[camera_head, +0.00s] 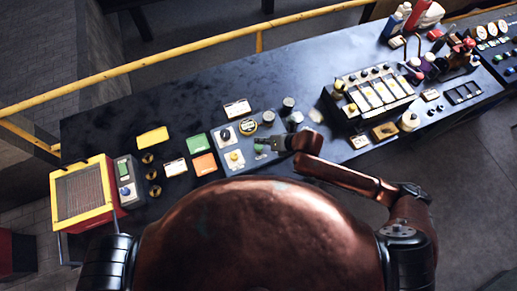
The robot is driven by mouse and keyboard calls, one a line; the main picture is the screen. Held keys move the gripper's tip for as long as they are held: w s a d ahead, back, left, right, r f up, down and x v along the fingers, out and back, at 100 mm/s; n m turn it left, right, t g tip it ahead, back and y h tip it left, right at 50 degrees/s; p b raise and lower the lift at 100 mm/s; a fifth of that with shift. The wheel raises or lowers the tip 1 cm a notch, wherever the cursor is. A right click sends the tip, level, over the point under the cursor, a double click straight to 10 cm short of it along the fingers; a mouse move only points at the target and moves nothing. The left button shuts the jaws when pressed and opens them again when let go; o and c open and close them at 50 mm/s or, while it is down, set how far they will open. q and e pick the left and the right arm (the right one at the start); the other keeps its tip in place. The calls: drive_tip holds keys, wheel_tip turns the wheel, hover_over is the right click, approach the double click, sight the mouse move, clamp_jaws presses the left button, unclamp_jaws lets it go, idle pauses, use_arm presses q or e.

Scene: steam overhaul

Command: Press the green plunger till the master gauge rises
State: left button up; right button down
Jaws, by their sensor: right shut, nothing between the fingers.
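A small green knob (259,148), which looks like the green plunger, sits on a grey panel (232,168) in the middle of the bench. My right gripper (262,142) is shut and empty, its tips right at the green knob and partly over it. I cannot tell whether they touch it. White round gauges (480,33) stand at the far right. I cannot tell which one is the master gauge, and no needle can be read. My left gripper is out of view.
The dark bench (300,78) has a clear back area. A yellow-framed red heater (80,194) is at the left end, near green and orange cards (203,164). A switch box (373,92) and bottles (395,21) stand to the right. A yellow rail (180,52) runs behind.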

sight(260, 147)
drive_tip(key=shift+f+b, duration=0.4)
drive_tip(key=shift+f, duration=0.65)
idle(0.6)
drive_tip(key=shift+f, duration=0.4)
drive_tip(key=shift+s+d+f+b, duration=0.1)
drive_tip(key=shift+f+b, duration=0.65)
drive_tip(key=shift+f, duration=0.75)
idle(1.0)
idle(0.4)
drive_tip(key=shift+r+p, duration=1.7)
drive_tip(key=shift+r, duration=0.15)
wheel_tip(260, 147, up, 5)
drive_tip(key=p, duration=0.4)
drive_tip(key=shift+r+p, duration=0.1)
drive_tip(key=shift+p, duration=0.3)
